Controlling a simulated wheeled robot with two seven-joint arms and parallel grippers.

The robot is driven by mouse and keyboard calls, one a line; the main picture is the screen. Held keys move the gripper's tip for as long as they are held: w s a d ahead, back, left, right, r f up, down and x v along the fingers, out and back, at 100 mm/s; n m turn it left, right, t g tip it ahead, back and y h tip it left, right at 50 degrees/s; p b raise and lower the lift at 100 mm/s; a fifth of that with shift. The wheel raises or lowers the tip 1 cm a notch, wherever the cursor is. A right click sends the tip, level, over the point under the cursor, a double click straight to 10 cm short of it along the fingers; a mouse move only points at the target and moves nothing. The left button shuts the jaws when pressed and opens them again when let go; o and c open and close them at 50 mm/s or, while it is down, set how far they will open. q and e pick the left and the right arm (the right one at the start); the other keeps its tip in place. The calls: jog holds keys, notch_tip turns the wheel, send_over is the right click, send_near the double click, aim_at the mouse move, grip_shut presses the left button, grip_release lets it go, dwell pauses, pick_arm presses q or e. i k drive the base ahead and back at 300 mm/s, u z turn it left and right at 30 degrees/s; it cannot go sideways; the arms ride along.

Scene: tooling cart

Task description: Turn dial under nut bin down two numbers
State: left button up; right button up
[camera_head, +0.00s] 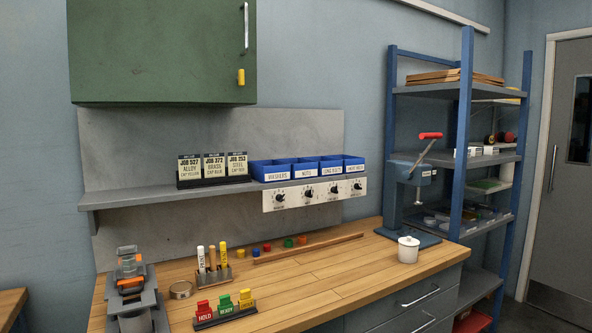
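A row of blue bins sits on the grey wall shelf. The nut bin (311,173) is second from the left, between the washer bin (275,176) and a bin whose label is too small to read surely. A white dial panel (294,204) is fixed on the shelf front under the bins, with a row of black dials. The dial under the nut bin (308,196) is second from the left; its number marks are too small to read. Neither of my grippers shows in the head view.
A wooden bench (330,278) stands below, carrying a white lidded pot (408,250), marker holder (215,275), coloured tag rack (225,317) and grey fixture with a clear jar (130,262). A green cabinet (160,50) hangs above left. A blue rack (463,140) stands right.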

aim_at(308, 194)
jog(key=z, duration=0.55)
jog(key=i, duration=1.3)
jog(key=u, duration=1.7)
